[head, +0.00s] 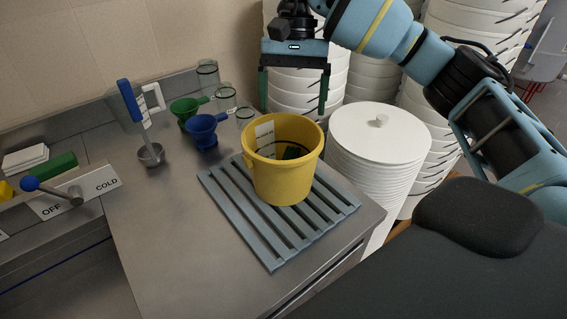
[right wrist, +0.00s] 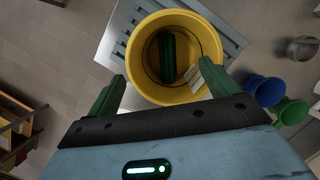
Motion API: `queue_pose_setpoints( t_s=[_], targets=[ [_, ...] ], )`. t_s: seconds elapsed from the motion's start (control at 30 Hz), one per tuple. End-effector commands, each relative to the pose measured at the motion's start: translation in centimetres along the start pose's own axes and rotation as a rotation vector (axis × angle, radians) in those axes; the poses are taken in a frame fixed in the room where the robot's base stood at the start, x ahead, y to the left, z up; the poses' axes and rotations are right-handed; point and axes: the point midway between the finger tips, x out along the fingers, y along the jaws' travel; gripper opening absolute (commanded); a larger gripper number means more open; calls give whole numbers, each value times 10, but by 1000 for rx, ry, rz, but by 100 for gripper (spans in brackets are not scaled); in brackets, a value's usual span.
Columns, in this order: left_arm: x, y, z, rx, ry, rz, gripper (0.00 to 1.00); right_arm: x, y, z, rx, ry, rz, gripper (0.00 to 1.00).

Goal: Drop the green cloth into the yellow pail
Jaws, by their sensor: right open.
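The yellow pail (head: 285,180) stands upright on a grey slatted rack (head: 222,194) at the front right of the steel counter. The dark green cloth (right wrist: 167,58) lies inside the pail, near the bottom, in the right wrist view. A bit of it (head: 291,152) shows through the pail's mouth in the head view. My right gripper (head: 293,104) is open and empty above the pail, its dark green fingers pointing down and spread apart. In the right wrist view its fingers (right wrist: 162,88) frame the pail's near rim. My left gripper is not in view.
A blue funnel (head: 204,131), a green funnel (head: 186,110) and clear glass vessels stand behind the pail. A metal ladle (head: 150,154) is left of them. A white lidded stack (head: 382,133) is close on the pail's right.

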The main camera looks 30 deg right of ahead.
Motion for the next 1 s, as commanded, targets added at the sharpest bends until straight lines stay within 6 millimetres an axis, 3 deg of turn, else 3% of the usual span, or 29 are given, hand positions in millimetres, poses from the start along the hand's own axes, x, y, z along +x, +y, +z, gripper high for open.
queue_pose_setpoints(
  t_s=[0.27, 0.7, 1.0],
  targets=[
    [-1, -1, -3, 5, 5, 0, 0, -8, 0, 0, 1, 1, -1, 87],
    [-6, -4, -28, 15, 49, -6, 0, -69, 0, 1, 0, 4, -2, 87],
    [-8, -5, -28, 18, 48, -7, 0, -79, 0, 0, 0, 1, 0, 87]
  ],
)
